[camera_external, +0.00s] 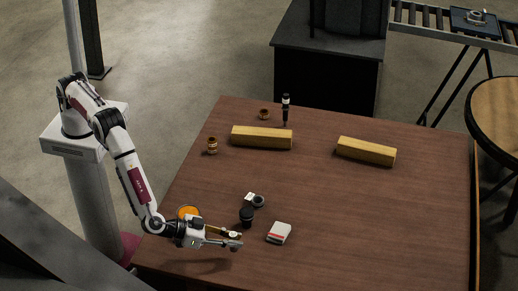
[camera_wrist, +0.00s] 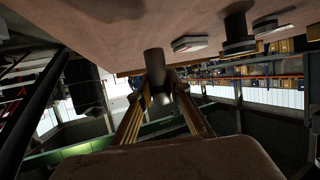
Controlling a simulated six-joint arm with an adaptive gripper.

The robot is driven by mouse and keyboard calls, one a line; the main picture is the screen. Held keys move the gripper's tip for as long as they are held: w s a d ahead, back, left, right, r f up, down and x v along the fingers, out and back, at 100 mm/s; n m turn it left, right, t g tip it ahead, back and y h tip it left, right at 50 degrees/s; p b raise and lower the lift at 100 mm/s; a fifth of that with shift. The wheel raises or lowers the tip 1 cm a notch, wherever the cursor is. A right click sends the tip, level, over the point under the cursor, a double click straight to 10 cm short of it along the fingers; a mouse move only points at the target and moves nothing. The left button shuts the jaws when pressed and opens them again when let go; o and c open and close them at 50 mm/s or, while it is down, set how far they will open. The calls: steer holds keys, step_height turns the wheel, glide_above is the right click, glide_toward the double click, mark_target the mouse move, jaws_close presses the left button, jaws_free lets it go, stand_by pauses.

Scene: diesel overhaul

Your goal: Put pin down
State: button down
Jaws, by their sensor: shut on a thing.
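My gripper (camera_external: 235,240) is over the near left part of the brown table (camera_external: 330,215), low above its surface, with its fingers pointing right. In the wrist view, my gripper (camera_wrist: 161,90) is shut on a short grey cylinder, the pin (camera_wrist: 154,62). The pin sticks out from between the fingertips towards the table surface, which fills the top of that view. I cannot tell whether it touches the table. In the external view the pin is too small to make out clearly at the fingers.
A black cylindrical part (camera_external: 247,217) and a white and red box (camera_external: 279,233) stand close to my gripper. An orange round thing (camera_external: 188,211) is beside my wrist. Two yellow blocks (camera_external: 262,137) (camera_external: 366,151) lie farther back. The table's right side is clear.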

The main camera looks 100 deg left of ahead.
steer(key=shift+f, duration=0.15)
steer(key=shift+f, duration=1.75)
steer(key=shift+f, duration=0.1)
steer(key=c, duration=1.9)
jaws_free()
steer(key=shift+s+d+r, duration=0.15)
steer(key=shift+s+r, duration=0.05)
steer(key=shift+s, duration=0.05)
steer(key=shift+v, duration=5.75)
steer(key=shift+r, duration=0.1)
